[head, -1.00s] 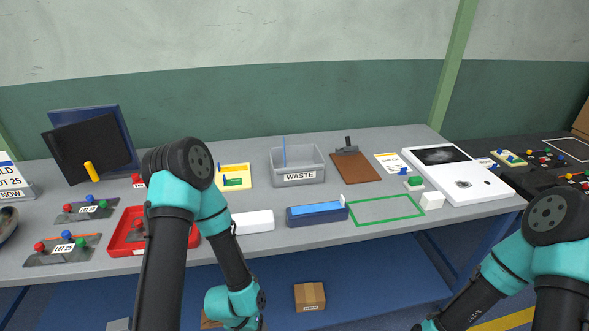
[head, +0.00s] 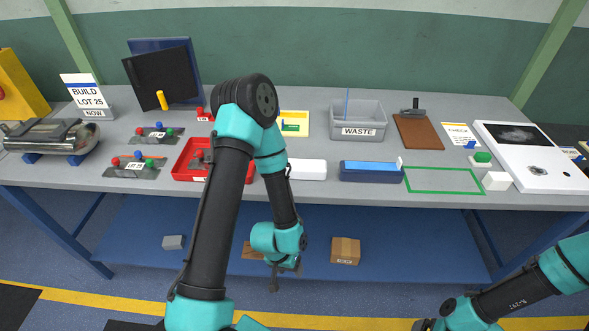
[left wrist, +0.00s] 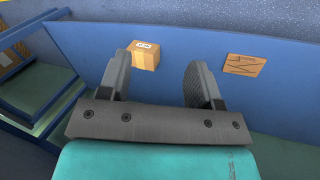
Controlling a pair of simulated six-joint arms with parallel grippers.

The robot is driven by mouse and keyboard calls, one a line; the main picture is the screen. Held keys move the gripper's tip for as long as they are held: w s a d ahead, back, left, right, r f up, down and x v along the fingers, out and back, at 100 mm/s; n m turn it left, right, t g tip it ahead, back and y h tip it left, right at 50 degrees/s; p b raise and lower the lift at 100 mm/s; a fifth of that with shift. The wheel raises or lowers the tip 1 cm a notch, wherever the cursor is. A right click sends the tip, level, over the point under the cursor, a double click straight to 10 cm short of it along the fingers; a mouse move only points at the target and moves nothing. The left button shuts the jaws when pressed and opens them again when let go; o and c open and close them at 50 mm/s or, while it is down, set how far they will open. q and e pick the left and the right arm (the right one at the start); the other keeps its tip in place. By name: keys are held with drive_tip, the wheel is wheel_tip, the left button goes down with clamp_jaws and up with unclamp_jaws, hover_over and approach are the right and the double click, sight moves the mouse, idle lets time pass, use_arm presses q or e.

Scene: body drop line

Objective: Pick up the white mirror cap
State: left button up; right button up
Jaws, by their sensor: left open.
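Two plain white pieces could be the white mirror cap, and I cannot tell which: a small white block (head: 496,181) right of the green outlined rectangle, and a longer white piece (head: 307,169) right of the red tray. Both lie on the grey bench (head: 330,196). My left gripper (head: 284,275) hangs low in front of the bench, beneath its top and away from both pieces. In the left wrist view its fingers (left wrist: 159,63) are apart with nothing between them. My right arm shows at the lower right; its gripper is out of frame.
The bench holds a red tray (head: 181,176), a grey waste bin (head: 383,130), a blue case (head: 345,177) and a brown clipboard (head: 418,135). The green outlined rectangle (head: 445,194) is empty. A cardboard box (head: 345,251) sits on the blue lower shelf (head: 400,265).

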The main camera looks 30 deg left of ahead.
use_arm(q)
drive_tip(key=shift+o, duration=0.3)
drive_tip(key=o, duration=0.5)
drive_tip(key=shift+w, duration=0.1)
